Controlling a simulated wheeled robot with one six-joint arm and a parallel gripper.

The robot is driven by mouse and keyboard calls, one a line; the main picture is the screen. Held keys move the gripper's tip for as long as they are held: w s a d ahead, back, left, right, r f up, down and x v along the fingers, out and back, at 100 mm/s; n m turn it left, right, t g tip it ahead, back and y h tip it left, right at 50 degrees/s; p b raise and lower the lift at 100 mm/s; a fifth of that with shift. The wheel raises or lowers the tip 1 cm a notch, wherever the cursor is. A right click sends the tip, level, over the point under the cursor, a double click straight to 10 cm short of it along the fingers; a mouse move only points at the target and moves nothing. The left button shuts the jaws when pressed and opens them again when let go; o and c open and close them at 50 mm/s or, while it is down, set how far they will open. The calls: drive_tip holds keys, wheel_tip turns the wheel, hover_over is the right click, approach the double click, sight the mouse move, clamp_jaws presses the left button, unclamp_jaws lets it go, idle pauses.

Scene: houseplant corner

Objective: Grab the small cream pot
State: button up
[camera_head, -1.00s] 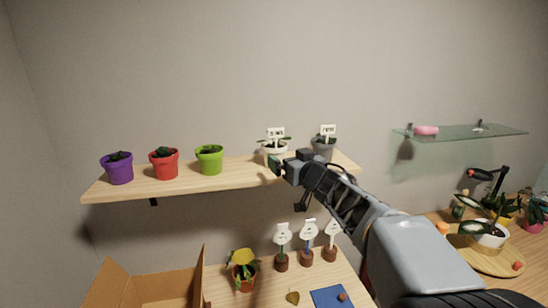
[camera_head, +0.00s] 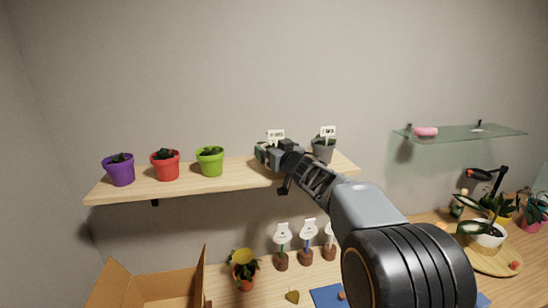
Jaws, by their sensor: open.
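The small cream pot stands on the wooden wall shelf (camera_head: 225,181), toward its right end. In the camera_head view my gripper covers nearly all of it now; its white label (camera_head: 276,135) shows just above. My gripper (camera_head: 263,153) is open and right at the pot in the picture. Whether the jaws are around the pot or only in front of it, I cannot tell. A grey pot (camera_head: 323,151) with a white label stands just to the right on the same shelf.
Purple (camera_head: 120,172), red (camera_head: 165,166) and green (camera_head: 210,163) pots stand left on the shelf, with bare shelf between the green pot and my gripper. Below are a cardboard box (camera_head: 155,288) and labelled small pots (camera_head: 282,261). A glass shelf (camera_head: 465,136) is at right.

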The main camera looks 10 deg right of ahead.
drive_tip(key=shift+c, duration=0.3)
drive_tip(key=c, duration=0.7)
drive_tip(key=shift+c, duration=0.5)
drive_tip(key=shift+r, duration=0.15)
